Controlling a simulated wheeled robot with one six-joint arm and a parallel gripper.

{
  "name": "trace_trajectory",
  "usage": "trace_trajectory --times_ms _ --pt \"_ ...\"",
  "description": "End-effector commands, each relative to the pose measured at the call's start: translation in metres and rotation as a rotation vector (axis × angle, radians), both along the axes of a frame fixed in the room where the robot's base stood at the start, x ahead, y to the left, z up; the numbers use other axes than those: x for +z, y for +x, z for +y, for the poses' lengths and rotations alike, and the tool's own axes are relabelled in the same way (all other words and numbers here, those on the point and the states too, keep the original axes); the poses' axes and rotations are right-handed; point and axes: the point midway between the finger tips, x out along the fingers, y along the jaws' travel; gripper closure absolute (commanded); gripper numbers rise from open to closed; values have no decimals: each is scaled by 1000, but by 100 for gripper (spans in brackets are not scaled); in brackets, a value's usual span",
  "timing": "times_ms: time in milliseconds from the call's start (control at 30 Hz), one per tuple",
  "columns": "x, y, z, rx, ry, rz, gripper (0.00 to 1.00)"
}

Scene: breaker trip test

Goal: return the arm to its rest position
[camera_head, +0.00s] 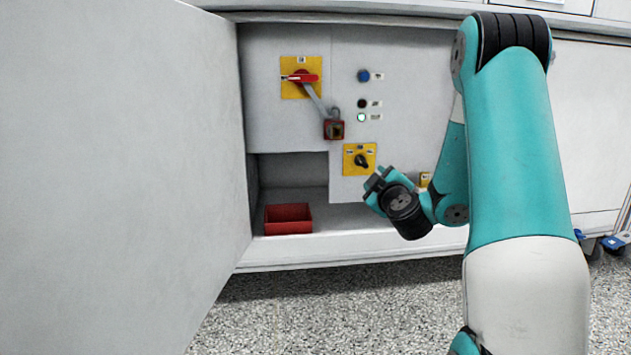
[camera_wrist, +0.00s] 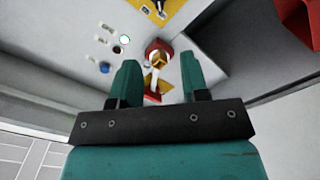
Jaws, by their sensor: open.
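My gripper (camera_head: 374,184) is in front of the cabinet panel, just below and right of the small black rotary switch (camera_head: 362,161) on its yellow plate. In the wrist view its two teal fingers (camera_wrist: 158,64) stand apart with nothing gripped. A red padlock (camera_head: 334,129) hangs at the end of a grey bar below the red switch handle (camera_head: 301,78). In the wrist view the padlock (camera_wrist: 158,52) appears between the fingers, farther away on the panel. My arm's links cover part of the cabinet's right side in the head view.
A large open door (camera_head: 120,170) fills the left. A red bin (camera_head: 288,219) sits on the cabinet floor (camera_head: 340,216). A blue button (camera_head: 363,76), a dark lamp (camera_head: 362,103) and a lit green-white lamp (camera_head: 361,118) are on the panel. Speckled floor lies in front.

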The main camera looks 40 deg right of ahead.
Motion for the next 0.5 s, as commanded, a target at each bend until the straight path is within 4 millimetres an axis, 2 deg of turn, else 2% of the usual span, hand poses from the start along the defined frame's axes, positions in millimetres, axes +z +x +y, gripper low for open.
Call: trace_trajectory --times_ms 167,267,367,467,500 --pt "0 0 0 0 0 0 58" --pt "6 4 7 24 11 -2 58" --pt "28 18 35 123 58 0 58" --pt "62 36 90 303 160 23 58" --pt "77 42 119 389 215 45 58"
